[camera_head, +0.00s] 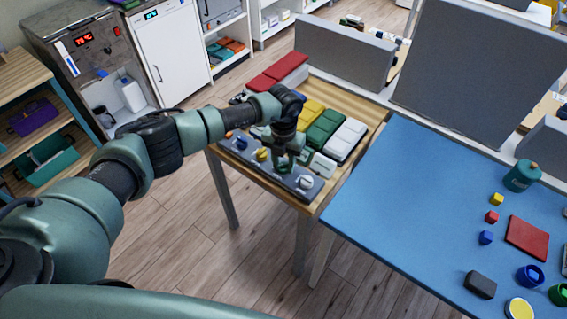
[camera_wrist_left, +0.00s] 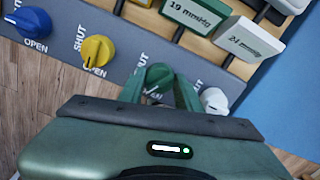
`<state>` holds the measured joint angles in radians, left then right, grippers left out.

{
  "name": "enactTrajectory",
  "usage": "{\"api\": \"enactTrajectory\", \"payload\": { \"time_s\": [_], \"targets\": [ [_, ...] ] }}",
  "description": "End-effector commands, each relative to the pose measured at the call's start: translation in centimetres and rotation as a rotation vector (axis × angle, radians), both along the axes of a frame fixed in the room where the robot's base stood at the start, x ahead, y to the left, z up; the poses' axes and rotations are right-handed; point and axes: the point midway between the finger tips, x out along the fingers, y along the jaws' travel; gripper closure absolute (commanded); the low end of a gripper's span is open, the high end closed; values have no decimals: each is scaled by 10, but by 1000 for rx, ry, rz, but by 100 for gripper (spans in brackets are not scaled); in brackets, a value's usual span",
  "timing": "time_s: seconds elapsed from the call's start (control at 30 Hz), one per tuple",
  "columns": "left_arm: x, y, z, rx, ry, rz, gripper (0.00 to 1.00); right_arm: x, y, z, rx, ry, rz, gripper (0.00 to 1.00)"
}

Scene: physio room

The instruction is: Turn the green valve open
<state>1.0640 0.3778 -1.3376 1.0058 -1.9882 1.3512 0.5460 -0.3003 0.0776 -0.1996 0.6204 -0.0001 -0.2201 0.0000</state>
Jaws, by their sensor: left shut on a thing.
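The green valve (camera_wrist_left: 159,75) is a round knob on a dark grey panel (camera_wrist_left: 112,20), between the yellow valve (camera_wrist_left: 97,50) and the white valve (camera_wrist_left: 214,99). My left gripper (camera_wrist_left: 160,90) is shut on the green valve, with one finger on each side of it. "SHUT" is printed to its upper left; the lettering below it is partly hidden by my gripper. In the head view my left gripper (camera_head: 285,160) comes down from above onto the panel (camera_head: 268,178). The knob's exact angle is hard to tell. My right gripper is not in view.
The blue valve (camera_wrist_left: 30,22) is further left. Behind the panel lie cuffs: red (camera_head: 272,76), yellow (camera_head: 308,113), green (camera_head: 325,128) and white (camera_head: 347,138). Tags read 19 mmHg (camera_wrist_left: 195,14) and 24 mmHg (camera_wrist_left: 248,38). A blue table (camera_head: 410,210) adjoins at right.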

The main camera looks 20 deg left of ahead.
Motion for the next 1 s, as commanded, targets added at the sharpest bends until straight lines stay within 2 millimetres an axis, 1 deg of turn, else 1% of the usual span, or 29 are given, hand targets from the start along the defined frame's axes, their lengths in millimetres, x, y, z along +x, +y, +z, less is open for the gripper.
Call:
{"api": "enactTrajectory", "payload": {
  "time_s": [0.2, 0.5, 0.7, 1.0],
  "targets": [
    [0, 0, 1, 1, -1, 197, 100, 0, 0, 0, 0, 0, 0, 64],
    [0, 0, 1, 1, -1, 405, 100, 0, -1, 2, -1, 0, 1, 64],
    [1, 0, 1, 0, -1, 485, 100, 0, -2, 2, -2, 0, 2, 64],
    [1, 0, 1, 0, -2, 526, 100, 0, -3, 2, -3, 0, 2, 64]
  ]
}}
